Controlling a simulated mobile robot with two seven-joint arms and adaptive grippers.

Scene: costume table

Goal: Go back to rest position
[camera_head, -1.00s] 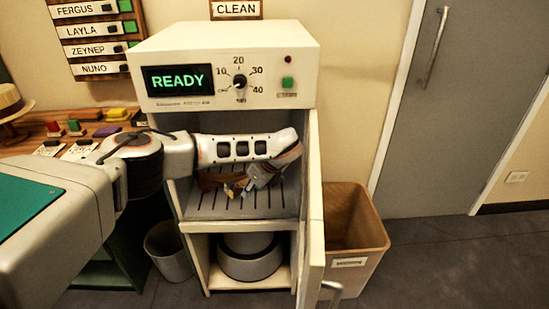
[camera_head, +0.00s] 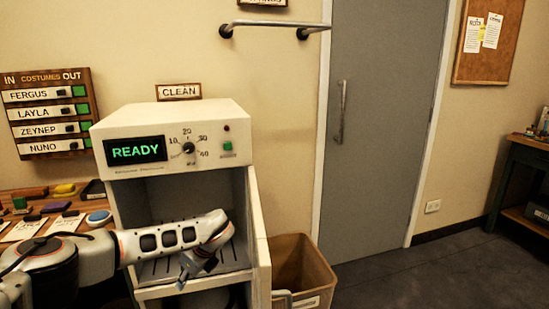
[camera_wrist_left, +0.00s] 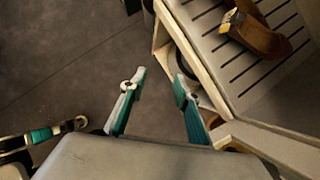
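My left gripper (camera_head: 195,268) is in front of the open cabinet (camera_head: 178,128), its arm reaching across the cabinet's opening. In the left wrist view my left gripper (camera_wrist_left: 160,82) has its two teal-and-grey fingers apart with nothing between them. A brown, strap-like item with a yellowish part (camera_wrist_left: 262,38) lies on the slotted shelf (camera_wrist_left: 225,75), apart from the fingers. In the head view the arm hides much of the shelf. A teal and dark part (camera_wrist_left: 42,135) at the left edge of the wrist view looks like my right gripper, but its finger state is unclear.
The cabinet door (camera_head: 257,240) stands open, with a brown bin (camera_head: 300,268) to its right. A table with coloured items (camera_head: 65,190) is on the left. A grey door (camera_head: 375,130) and open floor (camera_head: 430,275) lie to the right.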

